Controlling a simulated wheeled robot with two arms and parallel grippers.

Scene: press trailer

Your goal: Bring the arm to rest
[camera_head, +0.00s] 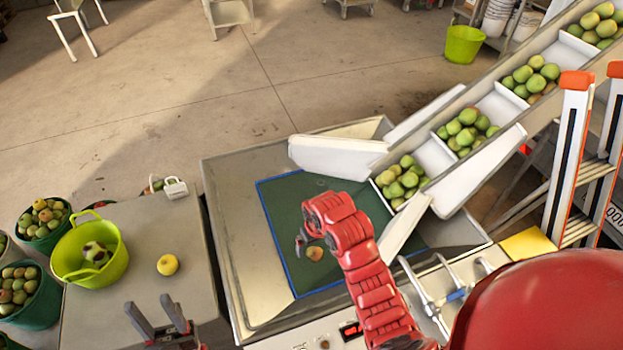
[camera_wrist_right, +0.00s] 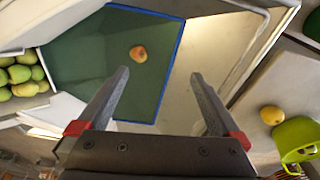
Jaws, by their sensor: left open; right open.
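My right arm, red, reaches over the metal tray (camera_head: 235,225) of the press trailer. Its right gripper (camera_head: 302,243) is above the green blue-edged mat (camera_head: 285,205). In the right wrist view the right gripper (camera_wrist_right: 157,78) is open with nothing between its fingers. An orange-brown apple (camera_head: 315,254) lies on the mat just beside the gripper in the head view; it also shows in the right wrist view (camera_wrist_right: 138,53), beyond the fingertips. My left gripper (camera_head: 157,315) is open and empty over the near edge of the side table.
The side table (camera_head: 140,225) holds a yellow apple (camera_head: 167,265) and a lime basket (camera_head: 75,267) with a dark-spotted apple in it. A conveyor (camera_head: 435,155) with green apples slopes down to the tray. A ladder (camera_head: 570,150) stands at the right.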

